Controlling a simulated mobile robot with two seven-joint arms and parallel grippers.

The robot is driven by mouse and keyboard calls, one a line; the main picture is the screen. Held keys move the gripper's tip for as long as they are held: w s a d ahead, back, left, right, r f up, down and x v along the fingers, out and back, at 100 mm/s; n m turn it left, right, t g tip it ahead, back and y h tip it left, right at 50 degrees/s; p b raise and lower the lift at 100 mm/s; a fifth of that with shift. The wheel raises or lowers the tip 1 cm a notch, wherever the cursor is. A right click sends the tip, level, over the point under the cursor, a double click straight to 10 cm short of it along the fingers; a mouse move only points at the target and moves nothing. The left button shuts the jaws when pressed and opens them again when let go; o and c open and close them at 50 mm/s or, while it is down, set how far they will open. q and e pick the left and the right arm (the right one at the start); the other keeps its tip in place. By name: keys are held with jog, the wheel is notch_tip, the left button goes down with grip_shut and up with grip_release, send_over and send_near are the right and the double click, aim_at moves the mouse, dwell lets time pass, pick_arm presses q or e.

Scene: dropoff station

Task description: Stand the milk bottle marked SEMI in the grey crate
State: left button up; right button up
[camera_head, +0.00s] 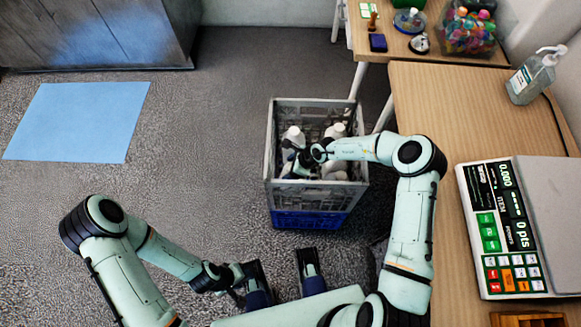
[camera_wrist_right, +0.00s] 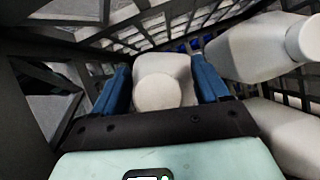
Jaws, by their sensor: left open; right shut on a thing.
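I cannot read any SEMI marking, and the bottle's base is hidden. Two other white bottles (camera_wrist_right: 258,50) (camera_wrist_right: 290,132) are close on the right there. My left gripper (camera_head: 243,283) is open and empty, low at the front.
A blue crate (camera_head: 306,219) is under the grey one. A wooden counter (camera_head: 440,95) with a scale (camera_head: 500,225) and a pump bottle (camera_head: 533,75) runs along the right. A blue mat (camera_head: 78,120) lies on the left floor; the floor between is clear.

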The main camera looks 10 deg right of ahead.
jog(key=shift+f, duration=0.45)
jog(key=o, duration=1.4)
jog(key=p+v, duration=0.3)
jog(key=v, duration=1)
jog(key=shift+d+r, duration=0.1)
jog(key=shift+r, duration=0.1)
